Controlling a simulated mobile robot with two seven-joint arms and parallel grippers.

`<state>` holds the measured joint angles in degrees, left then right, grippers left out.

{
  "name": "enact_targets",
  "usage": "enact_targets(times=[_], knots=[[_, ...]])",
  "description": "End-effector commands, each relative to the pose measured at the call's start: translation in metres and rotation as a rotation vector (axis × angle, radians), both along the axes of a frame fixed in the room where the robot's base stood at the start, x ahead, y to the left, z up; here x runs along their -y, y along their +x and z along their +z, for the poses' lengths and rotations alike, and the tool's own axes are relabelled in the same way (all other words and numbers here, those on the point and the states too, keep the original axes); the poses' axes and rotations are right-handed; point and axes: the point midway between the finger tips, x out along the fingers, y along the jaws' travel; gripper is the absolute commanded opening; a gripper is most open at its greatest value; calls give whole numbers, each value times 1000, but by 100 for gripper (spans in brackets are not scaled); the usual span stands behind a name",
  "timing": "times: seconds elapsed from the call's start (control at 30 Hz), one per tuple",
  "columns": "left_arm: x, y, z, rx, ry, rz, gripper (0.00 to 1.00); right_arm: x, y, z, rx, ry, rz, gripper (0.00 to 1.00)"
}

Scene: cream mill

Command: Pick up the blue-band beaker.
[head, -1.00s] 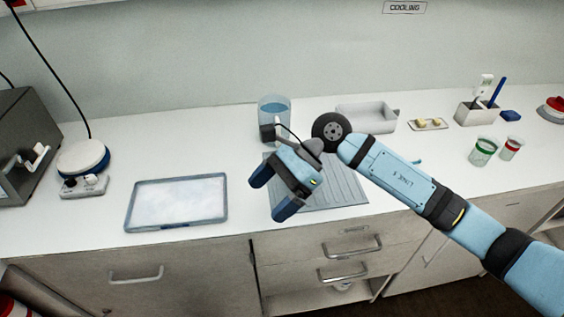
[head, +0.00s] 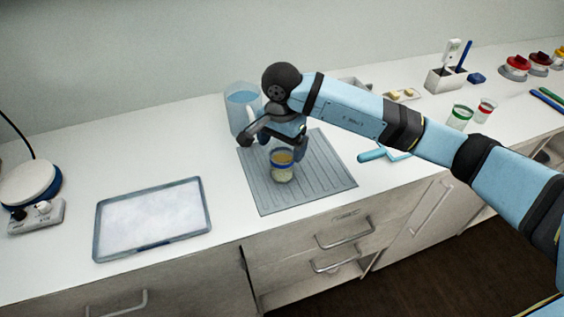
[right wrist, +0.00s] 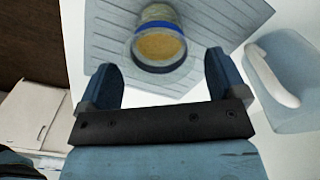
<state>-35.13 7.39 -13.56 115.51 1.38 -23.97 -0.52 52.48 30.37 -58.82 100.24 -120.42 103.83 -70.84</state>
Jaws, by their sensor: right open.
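The blue-band beaker (head: 282,166) stands upright on the ribbed grey mat (head: 329,181), with a yellowish content inside. My right gripper (head: 286,150) is just behind and above it in the head view, partly hidden by its own wrist. In the right wrist view the open fingers (right wrist: 163,82) point toward the beaker (right wrist: 159,45), which lies beyond the fingertips and between their lines. Nothing is held. My left gripper is not in view.
A blue-tinted jug (head: 240,98) with a white handle stands close behind the gripper. A shallow tray (head: 152,251) lies to the left. Green-band (head: 460,117) and red-band (head: 485,109) beakers stand at the right. The mat around the beaker is clear.

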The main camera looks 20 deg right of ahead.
Motion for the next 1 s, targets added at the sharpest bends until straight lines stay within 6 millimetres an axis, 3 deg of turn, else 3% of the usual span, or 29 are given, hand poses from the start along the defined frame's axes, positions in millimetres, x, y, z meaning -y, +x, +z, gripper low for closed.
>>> enact_targets(times=[0.17, 0.43, 0.73, 0.9, 1.0], knots=[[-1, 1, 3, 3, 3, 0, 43, 0, -1, -13, -4, 1, -2, 90], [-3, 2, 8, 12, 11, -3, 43, 2, -1, -51, -3, 2, -1, 90], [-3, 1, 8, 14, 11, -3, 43, 2, -1, -56, 0, 1, -1, 90], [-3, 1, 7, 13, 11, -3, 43, 2, -1, -56, 0, 1, -1, 55], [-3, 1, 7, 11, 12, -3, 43, 2, -1, -56, 0, 1, -1, 55]])
